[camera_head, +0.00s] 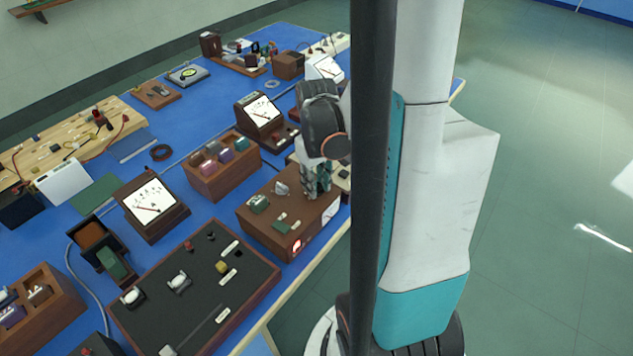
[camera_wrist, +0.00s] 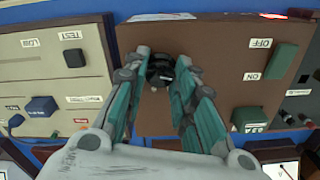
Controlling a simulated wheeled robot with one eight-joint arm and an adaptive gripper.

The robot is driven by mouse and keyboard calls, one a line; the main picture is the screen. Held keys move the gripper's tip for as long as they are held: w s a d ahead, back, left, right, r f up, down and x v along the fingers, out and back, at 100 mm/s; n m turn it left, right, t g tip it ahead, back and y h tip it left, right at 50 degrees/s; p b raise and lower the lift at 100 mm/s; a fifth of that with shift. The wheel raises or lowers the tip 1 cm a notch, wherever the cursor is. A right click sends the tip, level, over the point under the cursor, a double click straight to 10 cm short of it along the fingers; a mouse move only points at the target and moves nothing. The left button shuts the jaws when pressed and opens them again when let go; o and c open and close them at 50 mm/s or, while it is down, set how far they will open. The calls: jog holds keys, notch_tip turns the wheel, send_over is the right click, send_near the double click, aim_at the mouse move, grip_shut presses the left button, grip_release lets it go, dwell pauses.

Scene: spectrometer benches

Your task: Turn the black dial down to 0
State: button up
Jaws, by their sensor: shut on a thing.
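The black dial (camera_wrist: 160,72) stands on the face of a brown box (camera_wrist: 215,50) in the wrist view. My gripper (camera_wrist: 165,62) has its two teal fingers on either side of the dial, closed on it. In the head view my gripper (camera_head: 316,180) is over the right part of the brown box (camera_head: 262,220), and the dial is hidden behind it. The dial's pointer and scale cannot be read.
The box also bears a green switch (camera_wrist: 281,61) by ON and OFF labels and another green block (camera_wrist: 249,119). A beige panel (camera_wrist: 60,80) stands close beside it. A dark panel with knobs (camera_head: 202,254) and a meter (camera_head: 149,205) stand nearby on the blue bench.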

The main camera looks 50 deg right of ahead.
jog(key=shift+n, duration=1.6)
jog(key=o, duration=1.1)
jog(key=shift+r, duration=3.75)
